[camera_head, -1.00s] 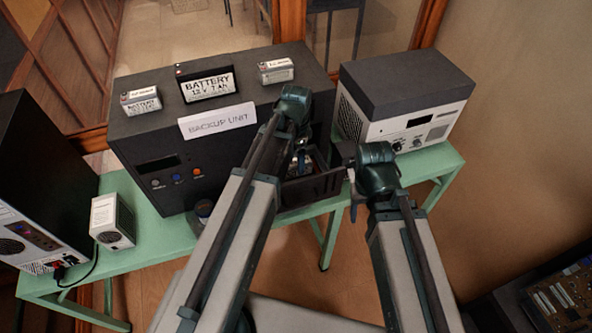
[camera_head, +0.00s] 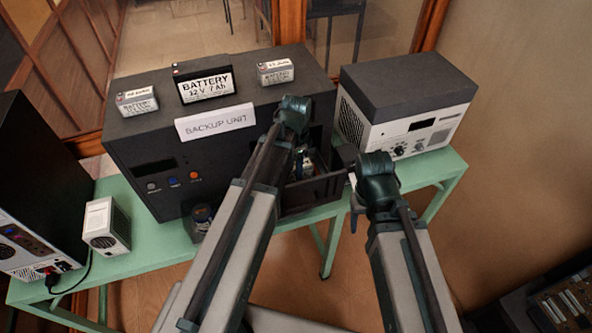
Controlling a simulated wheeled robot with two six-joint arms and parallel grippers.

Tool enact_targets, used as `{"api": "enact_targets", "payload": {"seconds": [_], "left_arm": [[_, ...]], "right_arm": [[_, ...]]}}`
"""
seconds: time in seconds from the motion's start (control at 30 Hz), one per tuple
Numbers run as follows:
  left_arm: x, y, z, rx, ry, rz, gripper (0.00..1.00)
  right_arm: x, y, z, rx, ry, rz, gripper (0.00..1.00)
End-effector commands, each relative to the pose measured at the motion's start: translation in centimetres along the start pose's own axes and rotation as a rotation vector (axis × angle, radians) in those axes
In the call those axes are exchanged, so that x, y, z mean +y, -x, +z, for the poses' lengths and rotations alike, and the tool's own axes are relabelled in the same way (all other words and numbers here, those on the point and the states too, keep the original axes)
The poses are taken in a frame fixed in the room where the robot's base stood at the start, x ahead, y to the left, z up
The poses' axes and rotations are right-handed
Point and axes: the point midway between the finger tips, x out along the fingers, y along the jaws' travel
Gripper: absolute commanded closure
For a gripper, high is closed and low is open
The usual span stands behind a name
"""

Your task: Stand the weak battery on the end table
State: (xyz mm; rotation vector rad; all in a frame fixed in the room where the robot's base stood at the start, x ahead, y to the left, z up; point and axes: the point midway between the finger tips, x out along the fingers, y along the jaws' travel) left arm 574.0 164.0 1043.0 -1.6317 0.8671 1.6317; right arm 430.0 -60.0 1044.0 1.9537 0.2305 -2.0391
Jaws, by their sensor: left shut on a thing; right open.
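My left gripper (camera_head: 303,167) reaches down into the open drawer (camera_head: 316,194) at the front of the backup unit. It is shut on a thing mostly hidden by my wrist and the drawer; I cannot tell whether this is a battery. My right gripper (camera_head: 355,205) is open beside the drawer's right end, partly hidden by its wrist. A black battery (camera_head: 208,88) labelled 12 V 7 Ah stands on the unit, between two smaller grey batteries, one at left (camera_head: 137,103) and one at right (camera_head: 276,72). I cannot tell which battery is weak, or pick out the end table.
The dark backup unit (camera_head: 190,150) stands on a green table (camera_head: 160,245). A grey-and-black device (camera_head: 405,100) stands to its right. Circuit boards (camera_head: 570,300) lie at lower right.

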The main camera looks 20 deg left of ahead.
Motion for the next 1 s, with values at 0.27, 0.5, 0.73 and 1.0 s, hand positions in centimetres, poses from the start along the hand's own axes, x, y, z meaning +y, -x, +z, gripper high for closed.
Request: {"api": "enact_targets", "payload": {"seconds": [0.27, 0.5, 0.73, 1.0], "left_arm": [[0.0, 0.0, 0.0, 0.000, 0.000, 0.000, 1.00], [0.0, 0.1, 0.0, 0.000, 0.000, 0.000, 1.00], [0.0, 1.0, 0.0, 0.000, 0.000, 0.000, 1.00], [0.0, 4.2, 0.0, 0.000, 0.000, 0.000, 1.00]], "right_arm": [[0.0, 0.0, 0.0, 0.000, 0.000, 0.000, 0.40], [0.0, 0.1, 0.0, 0.000, 0.000, 0.000, 0.40], [0.1, 1.0, 0.1, 0.000, -0.002, 0.000, 0.40], [0.4, 4.1, 0.2, 0.000, -0.008, -0.001, 0.40]]}}
